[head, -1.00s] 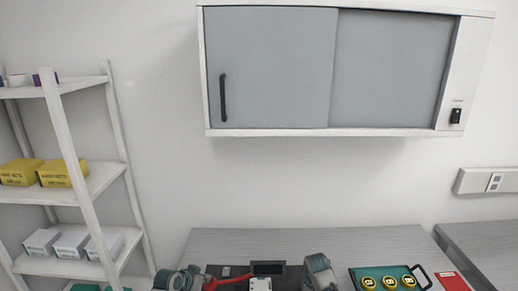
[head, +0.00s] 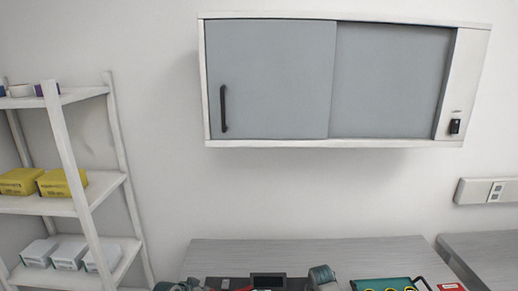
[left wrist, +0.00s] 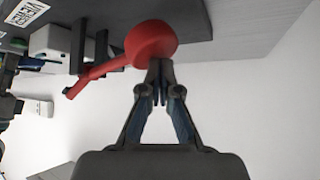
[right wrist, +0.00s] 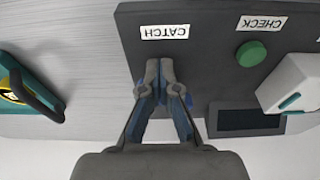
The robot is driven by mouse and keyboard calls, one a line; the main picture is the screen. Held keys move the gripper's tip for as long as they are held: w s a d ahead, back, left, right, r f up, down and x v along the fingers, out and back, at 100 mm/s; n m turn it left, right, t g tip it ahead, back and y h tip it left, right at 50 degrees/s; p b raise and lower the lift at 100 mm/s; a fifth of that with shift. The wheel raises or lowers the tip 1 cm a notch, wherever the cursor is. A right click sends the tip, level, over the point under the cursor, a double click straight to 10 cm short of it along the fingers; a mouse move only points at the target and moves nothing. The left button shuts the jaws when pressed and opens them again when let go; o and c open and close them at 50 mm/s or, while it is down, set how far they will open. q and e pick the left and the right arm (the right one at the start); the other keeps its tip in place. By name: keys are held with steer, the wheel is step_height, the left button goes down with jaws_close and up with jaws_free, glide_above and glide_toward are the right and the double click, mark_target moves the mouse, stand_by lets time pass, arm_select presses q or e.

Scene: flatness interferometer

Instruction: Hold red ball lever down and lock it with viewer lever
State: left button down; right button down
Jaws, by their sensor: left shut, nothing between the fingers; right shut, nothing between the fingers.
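The red ball lever (left wrist: 150,43) shows large in the left wrist view, its red arm running down to the left. It also shows as a sliver at the bottom of the head view. My left gripper (left wrist: 160,72) is shut and empty, its fingertips at the ball's edge; I cannot tell whether they touch. My right gripper (right wrist: 161,68) is shut and empty over the dark panel (right wrist: 205,55), just below the CATCH label (right wrist: 165,32). I cannot clearly pick out the viewer lever; a VIEWER label (left wrist: 20,10) shows at upper left.
A green button (right wrist: 250,53) sits by the CHECK label (right wrist: 262,22). A white box (right wrist: 291,84) and dark screen (right wrist: 248,120) are on the right. A teal tray (head: 361,286) lies on the grey table (head: 225,253). A cabinet (head: 270,80) hangs above.

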arm_select(q)
steer(key=shift+f, duration=0.1)
arm_select(e)
steer(key=shift+w+d, duration=0.1)
steer(key=shift+d, duration=0.4)
steer(key=shift+w+d, duration=0.2)
steer(key=shift+d, duration=0.05)
steer(key=shift+w+d, duration=0.2)
stand_by(0.4)
steer(key=shift+r, duration=0.1)
step_height(320, 180, up, 7)
stand_by(0.6)
